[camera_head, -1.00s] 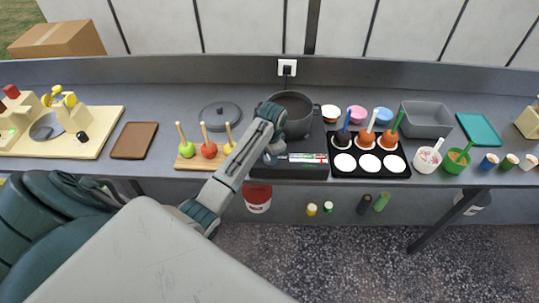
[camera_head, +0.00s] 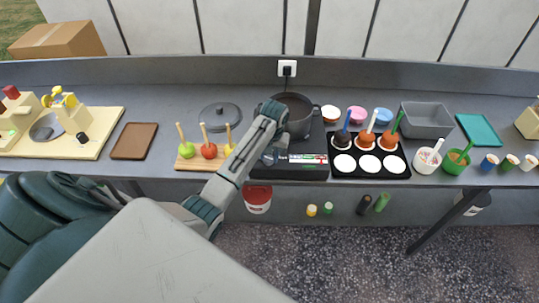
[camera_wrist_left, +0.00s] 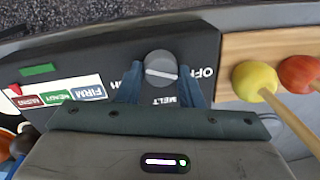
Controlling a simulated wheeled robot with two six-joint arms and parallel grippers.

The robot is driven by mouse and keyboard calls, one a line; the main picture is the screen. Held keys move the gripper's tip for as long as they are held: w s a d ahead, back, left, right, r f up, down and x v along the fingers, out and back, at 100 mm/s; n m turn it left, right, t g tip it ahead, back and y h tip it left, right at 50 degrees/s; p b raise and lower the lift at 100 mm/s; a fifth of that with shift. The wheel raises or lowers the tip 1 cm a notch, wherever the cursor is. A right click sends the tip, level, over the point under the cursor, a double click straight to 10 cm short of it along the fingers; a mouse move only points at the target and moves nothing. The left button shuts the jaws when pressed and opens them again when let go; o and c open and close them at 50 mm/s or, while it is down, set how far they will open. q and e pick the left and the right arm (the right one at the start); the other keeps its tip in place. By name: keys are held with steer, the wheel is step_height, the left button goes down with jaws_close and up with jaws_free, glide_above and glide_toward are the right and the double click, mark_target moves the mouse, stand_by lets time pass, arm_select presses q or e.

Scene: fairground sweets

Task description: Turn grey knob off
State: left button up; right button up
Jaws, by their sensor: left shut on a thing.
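The round grey knob (camera_wrist_left: 160,68) is on the dark front panel of the cooker (camera_wrist_left: 75,58) in the left wrist view. A white line runs across it, nearly level in the picture and slightly tilted. The word OFF is to its right, MELT is below it to the right, and a partly covered label is to its left. My left gripper (camera_wrist_left: 161,88) is shut on the knob, one finger on each side. In the head view my left gripper (camera_head: 272,157) is at the cooker's front left, and the knob is hard to make out there.
A dark pot (camera_head: 299,118) stands on the cooker. Candy apples on a wooden board (camera_head: 184,164) are close on the left. A black tray (camera_head: 342,173) with white rounds stands to the right. A grey lid (camera_head: 221,113) lies behind the apples.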

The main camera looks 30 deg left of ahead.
arm_select(q)
steer(key=shift+n, duration=0.4)
steer(key=o, duration=1)
steer(key=shift+c, duration=0.2)
